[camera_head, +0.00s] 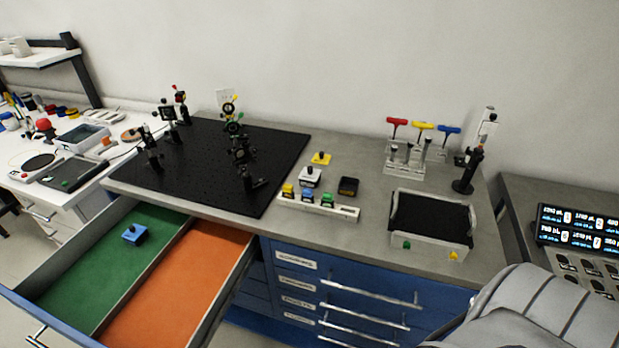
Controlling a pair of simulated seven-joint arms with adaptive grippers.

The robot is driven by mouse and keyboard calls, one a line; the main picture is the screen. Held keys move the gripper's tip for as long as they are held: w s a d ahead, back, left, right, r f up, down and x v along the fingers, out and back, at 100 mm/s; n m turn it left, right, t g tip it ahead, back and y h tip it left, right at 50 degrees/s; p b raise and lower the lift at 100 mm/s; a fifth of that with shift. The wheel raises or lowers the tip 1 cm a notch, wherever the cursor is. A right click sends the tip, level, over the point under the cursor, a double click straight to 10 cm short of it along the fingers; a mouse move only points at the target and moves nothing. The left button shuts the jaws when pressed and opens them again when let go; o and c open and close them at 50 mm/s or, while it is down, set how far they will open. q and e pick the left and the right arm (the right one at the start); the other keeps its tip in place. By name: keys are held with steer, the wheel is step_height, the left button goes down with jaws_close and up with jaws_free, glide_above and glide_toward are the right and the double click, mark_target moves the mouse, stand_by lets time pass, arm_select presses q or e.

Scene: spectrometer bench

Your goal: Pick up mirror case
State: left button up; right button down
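No thing in view is clearly marked as the mirror case, and I cannot tell which one it is. A small blue case with a dark knob (135,233) lies in the green compartment of the open drawer (66,268). A small black case (348,187) sits on the grey bench. A white case with a dark knob (310,177) stands to its left. Yellow (288,191), blue (307,195) and green (327,200) small cases sit in a white rack (345,212). Neither of my grippers shows.
The drawer's orange compartment (180,290) is empty. A black breadboard (200,165) with several optic mounts covers the bench's left. A black-floored tray (430,238), a tool rack (405,165) and an upright dark device (467,172) stand right. Bare bench lies between.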

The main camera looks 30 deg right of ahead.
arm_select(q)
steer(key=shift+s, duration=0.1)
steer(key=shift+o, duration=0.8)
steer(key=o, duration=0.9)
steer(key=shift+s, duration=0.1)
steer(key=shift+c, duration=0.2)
